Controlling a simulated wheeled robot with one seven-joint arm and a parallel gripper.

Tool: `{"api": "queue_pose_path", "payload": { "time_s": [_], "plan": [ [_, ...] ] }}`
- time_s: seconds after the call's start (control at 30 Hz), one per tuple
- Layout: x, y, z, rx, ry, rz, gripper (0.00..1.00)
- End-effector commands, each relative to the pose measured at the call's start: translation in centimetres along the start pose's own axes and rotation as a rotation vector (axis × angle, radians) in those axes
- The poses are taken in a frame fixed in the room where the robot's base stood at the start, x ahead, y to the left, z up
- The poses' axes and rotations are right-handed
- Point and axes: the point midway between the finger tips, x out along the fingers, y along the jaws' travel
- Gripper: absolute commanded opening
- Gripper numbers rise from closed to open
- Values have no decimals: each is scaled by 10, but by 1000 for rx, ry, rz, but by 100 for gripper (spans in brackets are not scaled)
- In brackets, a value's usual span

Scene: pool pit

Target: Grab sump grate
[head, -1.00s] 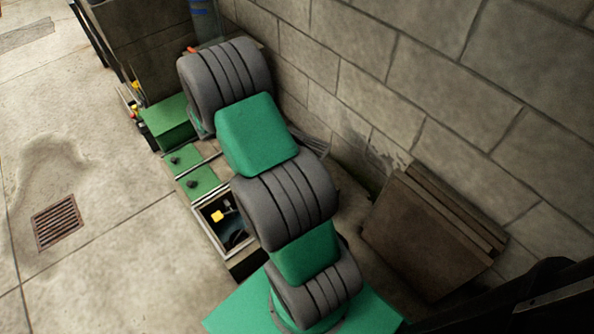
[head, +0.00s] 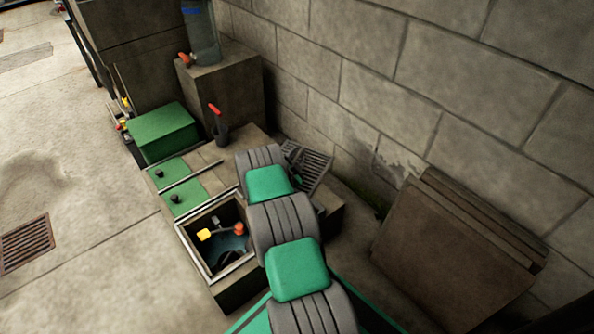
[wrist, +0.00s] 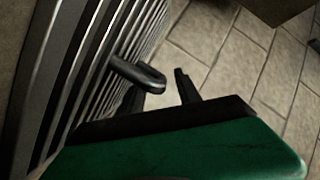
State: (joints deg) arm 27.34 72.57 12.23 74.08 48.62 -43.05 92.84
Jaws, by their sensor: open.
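The sump grate (head: 312,166) is a dark grey slatted panel leaning tilted near the block wall, behind my arm in the head view. In the wrist view its slats (wrist: 95,65) fill the left side, and a rounded bar handle (wrist: 138,75) sticks out from them. My gripper (wrist: 160,90) is open, with its two dark fingers close to the handle. The handle's end shows at the gap between the fingers; I cannot tell whether they touch it. In the head view my arm hides the grate's lower left part.
An open pit (head: 217,240) holds a yellow piece and an orange-red knob. Beside it are green lids (head: 180,199), a green box (head: 163,132) and a red-handled tool in a dark cup (head: 220,132). Brown boards (head: 440,245) lean at right. A floor drain (head: 27,243) lies at left.

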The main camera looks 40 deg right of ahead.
Motion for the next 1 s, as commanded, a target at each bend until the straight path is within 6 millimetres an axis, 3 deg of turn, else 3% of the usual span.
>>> {"api": "queue_pose_path", "payload": {
  "time_s": [0.1, 0.3, 0.8, 1.0],
  "plan": [
    [12, 1, 2, 0, -1, 0, 40],
    [12, 0, 0, -1, -2, 0, 40],
    [12, -1, 0, -1, -2, 0, 0],
    [12, 0, 0, -1, -2, 0, 0]
  ]
}}
